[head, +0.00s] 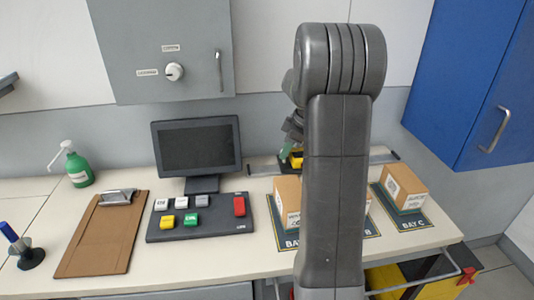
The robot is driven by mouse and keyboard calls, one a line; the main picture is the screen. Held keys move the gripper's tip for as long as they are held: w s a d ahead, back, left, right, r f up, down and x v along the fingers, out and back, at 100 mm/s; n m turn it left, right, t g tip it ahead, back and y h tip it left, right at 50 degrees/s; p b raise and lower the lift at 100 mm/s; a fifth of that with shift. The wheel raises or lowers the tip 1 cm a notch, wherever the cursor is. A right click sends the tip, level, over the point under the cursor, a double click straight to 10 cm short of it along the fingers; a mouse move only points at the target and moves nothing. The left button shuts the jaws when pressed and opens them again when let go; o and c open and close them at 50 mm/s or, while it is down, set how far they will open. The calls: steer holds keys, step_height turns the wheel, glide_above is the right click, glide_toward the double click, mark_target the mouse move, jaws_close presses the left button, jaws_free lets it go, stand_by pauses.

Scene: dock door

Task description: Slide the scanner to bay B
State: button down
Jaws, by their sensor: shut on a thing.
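The scanner (297,159), a small yellow and black unit, sits on a grey rail (262,168) along the back of the counter. It is behind the bay A mat, just left of my arm link, which hides part of it. My gripper (292,148) is at the scanner and shut on it; the fingers are small and partly hidden. The bay B mat (371,226) is mostly hidden behind my arm, with only its right edge and a sliver of its box showing. The bay A mat (291,240) and bay C mat (412,219) flank it.
Cardboard boxes stand on bay A (287,198) and bay C (404,184). A monitor (197,148), button panel (200,218), clipboard (104,232) and green bottle (78,168) are left. A blue cabinet (465,80) hangs at right; a grey cabinet (150,45) hangs at upper left.

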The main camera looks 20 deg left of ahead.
steer(key=w+d, duration=0.1)
steer(key=d, duration=0.1)
steer(key=w+d, duration=0.1)
steer(key=d, duration=0.1)
steer(key=w+d, duration=0.2)
steer(key=shift+d, duration=0.15)
steer(key=c, duration=1.5)
jaws_free()
steer(key=shift+r, duration=0.1)
steer(key=b+v, duration=0.1)
steer(key=v, duration=1.2)
steer(key=shift+d+r, duration=0.15)
steer(key=shift+r, duration=0.2)
